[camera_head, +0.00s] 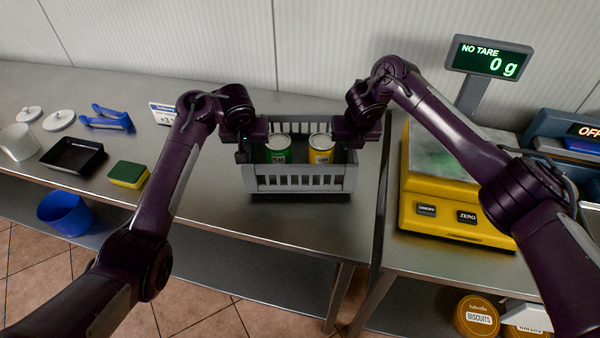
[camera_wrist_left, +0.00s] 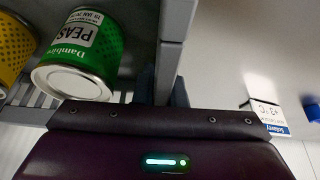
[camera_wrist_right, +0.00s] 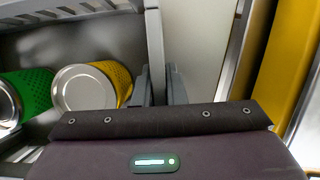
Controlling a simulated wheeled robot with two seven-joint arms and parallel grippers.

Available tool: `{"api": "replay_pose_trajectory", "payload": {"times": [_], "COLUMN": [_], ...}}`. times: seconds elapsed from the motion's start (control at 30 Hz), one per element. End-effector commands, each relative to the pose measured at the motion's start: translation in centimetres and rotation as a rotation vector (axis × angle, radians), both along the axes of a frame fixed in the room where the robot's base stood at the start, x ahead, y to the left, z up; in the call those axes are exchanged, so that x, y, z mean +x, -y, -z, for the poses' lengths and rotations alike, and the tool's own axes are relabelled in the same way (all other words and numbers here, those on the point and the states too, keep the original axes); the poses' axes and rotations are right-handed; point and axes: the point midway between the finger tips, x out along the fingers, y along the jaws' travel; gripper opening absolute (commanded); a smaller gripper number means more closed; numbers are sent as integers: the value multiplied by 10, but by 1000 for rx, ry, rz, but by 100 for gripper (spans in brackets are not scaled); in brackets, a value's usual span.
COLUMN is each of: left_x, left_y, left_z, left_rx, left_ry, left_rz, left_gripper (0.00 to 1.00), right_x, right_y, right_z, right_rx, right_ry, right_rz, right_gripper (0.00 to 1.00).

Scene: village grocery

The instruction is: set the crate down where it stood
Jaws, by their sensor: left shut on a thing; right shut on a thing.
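The grey slatted crate (camera_head: 300,180) is at the right end of the left steel table in the head view. A green peas can (camera_head: 278,150) and a yellow can (camera_head: 321,148) stand inside it. My left gripper (camera_head: 246,152) is shut on the crate's left wall, which shows in the left wrist view (camera_wrist_left: 172,50). My right gripper (camera_head: 352,150) is shut on the crate's right wall, which shows in the right wrist view (camera_wrist_right: 154,50). The crate looks level. I cannot tell whether its underside touches the table.
A yellow scale (camera_head: 455,230) stands close to the crate's right, past a gap between tables; its display (camera_head: 488,58) reads 0 g. The steel table (camera_head: 215,215) is clear in front.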

Motion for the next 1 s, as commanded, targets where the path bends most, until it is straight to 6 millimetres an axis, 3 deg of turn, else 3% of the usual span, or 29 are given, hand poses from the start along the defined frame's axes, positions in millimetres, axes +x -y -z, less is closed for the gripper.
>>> {"api": "replay_pose_trajectory", "payload": {"times": [0.13, 0.17, 0.33, 0.67, 1.0], "left_x": [0, 0, 0, -1, -21], "left_y": [0, -1, 0, 1, 3], "left_z": [11, 12, 9, 6, -44], "left_rx": [1, 1, 1, -1, -9], "left_ry": [2, -1, -1, 0, 3], "left_rz": [-1, 0, 0, 0, 2], "left_gripper": [0, 12, 33, 33, 33], "right_x": [1, 0, 0, 0, 0], "right_y": [0, 0, 0, 0, 0], "right_z": [11, 11, 9, 9, 9], "right_rx": [1, 0, 0, 0, 0], "right_ry": [3, 1, 0, 0, 0], "right_rz": [1, 1, 1, 0, 0], "right_gripper": [0, 12, 33, 33, 33]}}
